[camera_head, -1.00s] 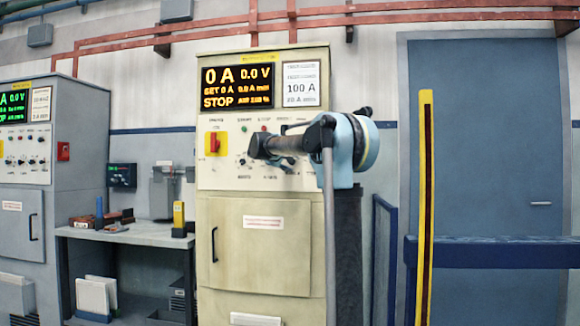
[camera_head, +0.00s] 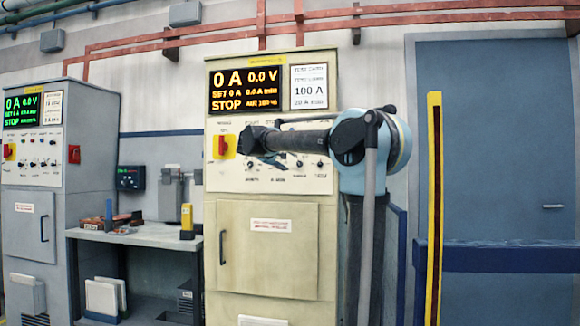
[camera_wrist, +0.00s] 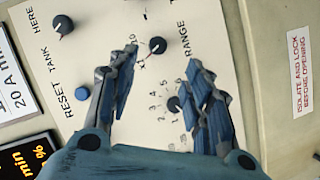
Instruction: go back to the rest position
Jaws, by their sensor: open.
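My gripper (camera_head: 249,141) is in front of the control panel of the beige rectifier cabinet (camera_head: 268,222) in the head view. In the wrist view my gripper (camera_wrist: 160,72) is open, with its two blue-grey fingers apart and nothing between them. Beyond the fingers show the panel's black range knob (camera_wrist: 157,46), a second black knob (camera_wrist: 63,25) and a blue reset button (camera_wrist: 82,94). One more knob is partly hidden by the right finger. The cabinet's display (camera_head: 240,90) reads 0 A, 0.0 V and STOP.
A grey cabinet (camera_head: 90,130) with a green display stands at the left. A workbench (camera_head: 150,236) with small items stands between the cabinets. A yellow post (camera_head: 434,200), a blue rail (camera_head: 500,256) and a blue door (camera_head: 500,130) are on the right.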

